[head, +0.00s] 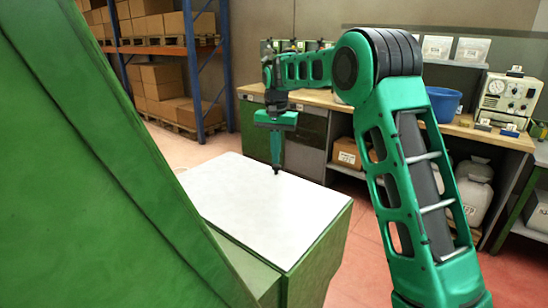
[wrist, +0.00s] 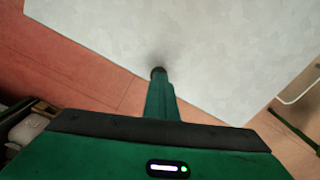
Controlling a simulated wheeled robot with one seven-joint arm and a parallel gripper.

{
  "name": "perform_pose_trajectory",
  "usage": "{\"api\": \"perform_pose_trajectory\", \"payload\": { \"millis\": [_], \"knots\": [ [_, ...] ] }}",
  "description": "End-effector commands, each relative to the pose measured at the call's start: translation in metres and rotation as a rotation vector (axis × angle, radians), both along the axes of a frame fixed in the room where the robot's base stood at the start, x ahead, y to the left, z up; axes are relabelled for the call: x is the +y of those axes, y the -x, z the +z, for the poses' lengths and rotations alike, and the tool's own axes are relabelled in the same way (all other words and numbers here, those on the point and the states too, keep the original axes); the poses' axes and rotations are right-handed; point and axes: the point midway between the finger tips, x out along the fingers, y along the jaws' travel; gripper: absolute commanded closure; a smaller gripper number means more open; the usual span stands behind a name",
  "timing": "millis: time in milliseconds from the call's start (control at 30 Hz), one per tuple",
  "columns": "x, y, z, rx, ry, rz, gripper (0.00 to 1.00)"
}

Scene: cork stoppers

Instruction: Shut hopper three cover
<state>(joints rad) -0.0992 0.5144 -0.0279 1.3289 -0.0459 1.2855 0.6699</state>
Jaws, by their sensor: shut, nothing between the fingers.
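A pale grey-white cover (head: 262,205) lies flat on top of a green hopper box (head: 318,256). No number shows on it, so I cannot tell from a label that it is hopper three. The cover also fills much of the wrist view (wrist: 225,60). My gripper (head: 276,172) points straight down over the cover, fingers together and empty. In the wrist view, its fingertips (wrist: 158,72) are at the cover's surface near an edge, with a dark shadow around them; they touch or nearly touch it. The inside of the hopper is hidden.
A large sloping green panel (head: 95,180) blocks the left foreground. A workbench (head: 480,130) with a blue tub (head: 444,103) and a gauge box (head: 508,98) stands behind at the right. Shelves with cartons (head: 160,90) are at the back left. Red floor (head: 357,225) shows right of the hopper.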

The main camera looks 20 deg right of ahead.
Motion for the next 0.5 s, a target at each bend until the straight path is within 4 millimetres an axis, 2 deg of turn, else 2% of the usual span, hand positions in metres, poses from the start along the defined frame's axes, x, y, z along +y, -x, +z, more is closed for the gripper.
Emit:
{"api": "perform_pose_trajectory", "payload": {
  "millis": [400,433,500],
  "knots": [
    [0.0001,0.0,0.0,0.0,0.0,0.0,1.0],
    [0.0002,0.0,0.0,0.0,0.0,0.0,0.97],
    [0.0002,0.0,0.0,0.0,0.0,0.0,0.8]
  ]
}}
